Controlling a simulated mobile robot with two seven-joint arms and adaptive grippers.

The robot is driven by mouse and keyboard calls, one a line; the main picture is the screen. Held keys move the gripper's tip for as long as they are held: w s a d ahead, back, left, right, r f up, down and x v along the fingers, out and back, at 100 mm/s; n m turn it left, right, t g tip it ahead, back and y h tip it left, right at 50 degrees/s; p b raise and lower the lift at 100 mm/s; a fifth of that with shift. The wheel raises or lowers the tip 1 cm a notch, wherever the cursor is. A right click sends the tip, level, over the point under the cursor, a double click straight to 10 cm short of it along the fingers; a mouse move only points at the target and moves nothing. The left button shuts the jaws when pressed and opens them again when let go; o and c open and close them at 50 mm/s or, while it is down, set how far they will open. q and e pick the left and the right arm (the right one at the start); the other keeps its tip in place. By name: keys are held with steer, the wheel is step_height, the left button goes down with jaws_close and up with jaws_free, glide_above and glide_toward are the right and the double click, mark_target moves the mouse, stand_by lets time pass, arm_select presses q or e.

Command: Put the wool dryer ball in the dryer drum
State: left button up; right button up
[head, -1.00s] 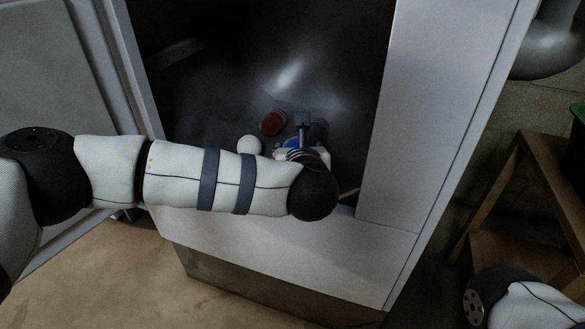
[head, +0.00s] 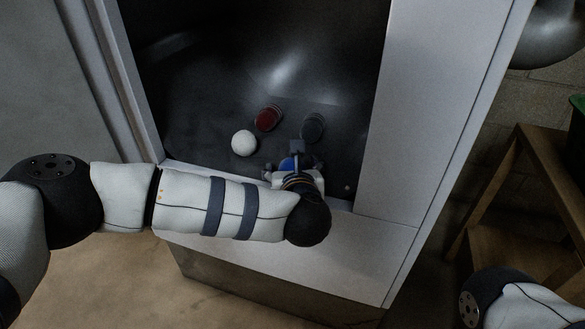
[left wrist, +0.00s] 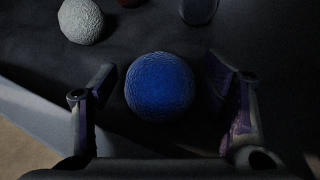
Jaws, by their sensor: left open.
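A blue textured ball (head: 287,163) is low in the dryer drum (head: 215,85), just inside the front lip. My left gripper (head: 294,167) reaches over the lip and partly covers it. In the left wrist view the blue ball (left wrist: 160,86) is between the two open fingers, with a visible gap on each side. A white textured ball (head: 244,143) is in the drum to the left of my gripper, and also shows in the left wrist view (left wrist: 81,21). I cannot tell by looks alone which ball is wool. My right gripper is out of view.
A red round item (head: 268,118) and a dark round item (head: 313,126) are deeper in the drum. The white front lip (head: 300,258) and right panel (head: 395,120) bound the opening. A wooden stand (head: 515,185) is at the right.

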arm_select(q)
steer(key=shift+r, duration=0.15)
steer(key=p+v, duration=0.3)
steer(key=v, duration=0.9)
steer(key=shift+r, duration=0.1)
